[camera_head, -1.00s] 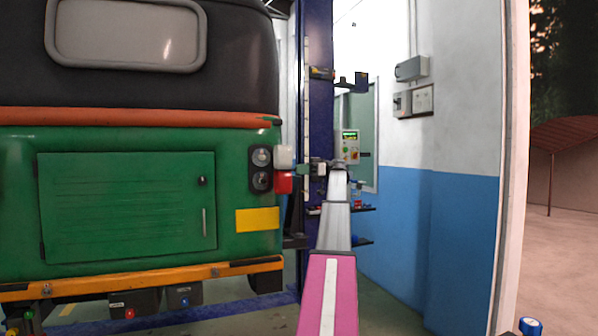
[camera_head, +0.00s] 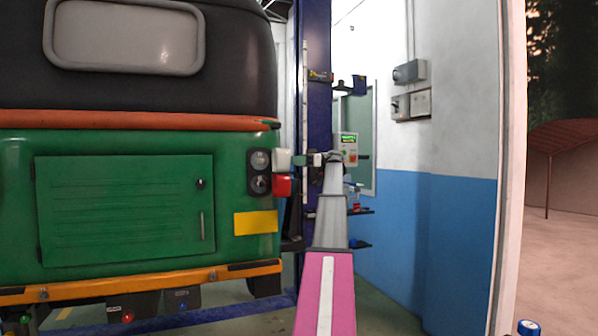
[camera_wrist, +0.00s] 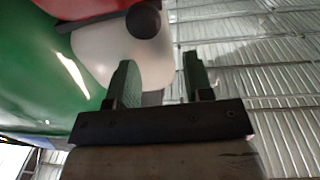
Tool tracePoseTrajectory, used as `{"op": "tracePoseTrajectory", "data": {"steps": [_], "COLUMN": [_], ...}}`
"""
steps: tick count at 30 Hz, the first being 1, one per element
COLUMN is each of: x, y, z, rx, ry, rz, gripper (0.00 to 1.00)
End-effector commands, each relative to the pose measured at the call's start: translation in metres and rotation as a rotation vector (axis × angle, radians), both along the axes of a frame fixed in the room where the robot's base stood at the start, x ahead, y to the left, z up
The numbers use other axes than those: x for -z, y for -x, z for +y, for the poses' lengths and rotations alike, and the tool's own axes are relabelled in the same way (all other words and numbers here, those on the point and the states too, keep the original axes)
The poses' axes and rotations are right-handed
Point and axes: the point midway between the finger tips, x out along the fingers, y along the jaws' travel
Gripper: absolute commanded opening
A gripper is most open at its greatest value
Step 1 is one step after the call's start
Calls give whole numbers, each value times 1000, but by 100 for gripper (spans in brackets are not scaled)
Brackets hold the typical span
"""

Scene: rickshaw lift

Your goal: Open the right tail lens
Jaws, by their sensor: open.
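The right tail lens (camera_head: 282,185) juts from the rickshaw's rear right corner, red below with a white part (camera_head: 281,160) above. It sits beside a black panel with two round lamps. My gripper (camera_head: 300,160) is at the right of the white part, about level with it. In the wrist view, my gripper (camera_wrist: 161,78) is open, with nothing seen held between its two dark green fingers. The white part (camera_wrist: 105,50) lies just beyond the left finger, with a round black knob (camera_wrist: 143,20) on it and red above. I cannot tell whether a finger touches the lens.
The green rickshaw body (camera_head: 125,210) fills the left, with a yellow plate (camera_head: 256,222) below the lens. A blue lift post (camera_head: 318,110) stands behind my arm. The floor at right is open.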

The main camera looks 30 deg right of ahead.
Motion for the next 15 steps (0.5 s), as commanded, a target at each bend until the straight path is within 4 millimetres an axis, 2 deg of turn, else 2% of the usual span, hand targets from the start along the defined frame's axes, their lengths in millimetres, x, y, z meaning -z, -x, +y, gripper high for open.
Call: {"op": "tracePoseTrajectory", "data": {"steps": [1,6,15], "x": [-5,-24,-52], "y": [2,0,-2], "z": [14,45,90], "rx": [-3,-2,0], "ry": [1,1,1], "rz": [-1,-2,-1], "gripper": [47,47,47]}}
